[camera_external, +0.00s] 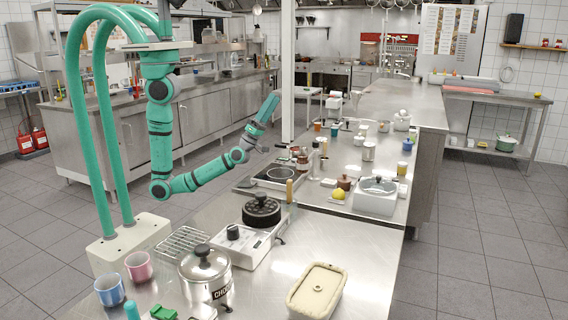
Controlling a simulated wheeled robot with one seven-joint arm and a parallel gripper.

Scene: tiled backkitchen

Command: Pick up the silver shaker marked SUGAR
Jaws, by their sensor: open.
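I cannot read the word SUGAR on any item, so I cannot tell which is the shaker.
A lidded pot (206,272), a hotplate with a dark lidded pan (262,212) and a cream tub (318,290) occupy the near counter. A white appliance with a glass lid (375,198) and a lemon (338,195) stand further back. A pillar (288,70) rises behind my gripper.

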